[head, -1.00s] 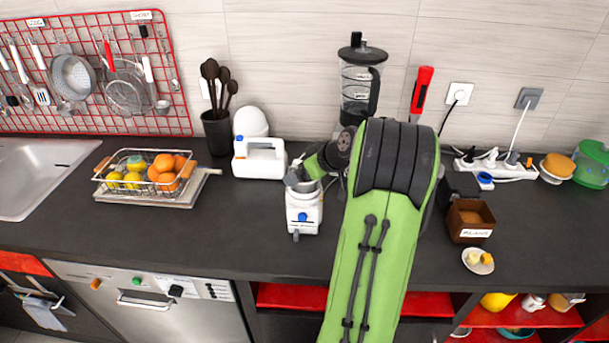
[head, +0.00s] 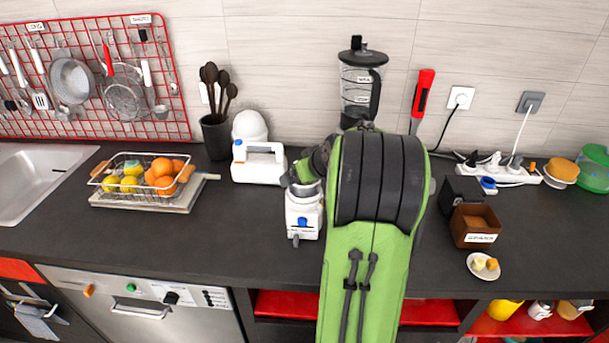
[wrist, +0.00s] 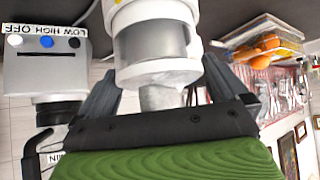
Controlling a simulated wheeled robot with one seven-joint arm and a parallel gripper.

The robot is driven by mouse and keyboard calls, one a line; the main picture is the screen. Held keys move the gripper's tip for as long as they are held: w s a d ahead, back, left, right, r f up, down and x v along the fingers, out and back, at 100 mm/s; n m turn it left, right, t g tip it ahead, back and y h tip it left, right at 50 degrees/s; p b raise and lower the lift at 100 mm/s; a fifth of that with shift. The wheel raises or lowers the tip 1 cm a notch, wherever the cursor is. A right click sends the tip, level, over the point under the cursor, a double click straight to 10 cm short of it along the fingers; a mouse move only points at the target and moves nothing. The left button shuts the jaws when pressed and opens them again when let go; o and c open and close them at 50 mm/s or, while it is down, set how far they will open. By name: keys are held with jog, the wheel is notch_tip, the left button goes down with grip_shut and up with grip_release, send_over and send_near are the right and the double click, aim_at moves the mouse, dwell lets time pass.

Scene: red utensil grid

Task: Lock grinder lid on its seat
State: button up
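The white grinder (head: 303,222) with a blue button stands upright on the dark counter, left of my arm. In the wrist view its body (wrist: 155,12) is at the top, with a grey band below it. The white rounded piece nearest my palm, which I take for the grinder lid (wrist: 160,74), is in line with the body. My gripper (wrist: 160,78) has one finger on each side of this lid, apparently touching it. In the head view my gripper (head: 300,184) is at the grinder's top, partly hidden. Whether the lid is locked cannot be seen.
A white appliance (head: 258,163) stands left of the grinder, and a fruit basket (head: 120,190) farther left. A blender (head: 360,85) stands behind my arm; its base (wrist: 45,65) shows in the wrist view. A brown box (head: 474,223) and a small plate (head: 484,265) are right.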

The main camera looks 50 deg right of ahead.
jog(key=p+v, duration=0.2)
jog(key=v, duration=1.4)
jog(key=shift+w+d+f, duration=0.1)
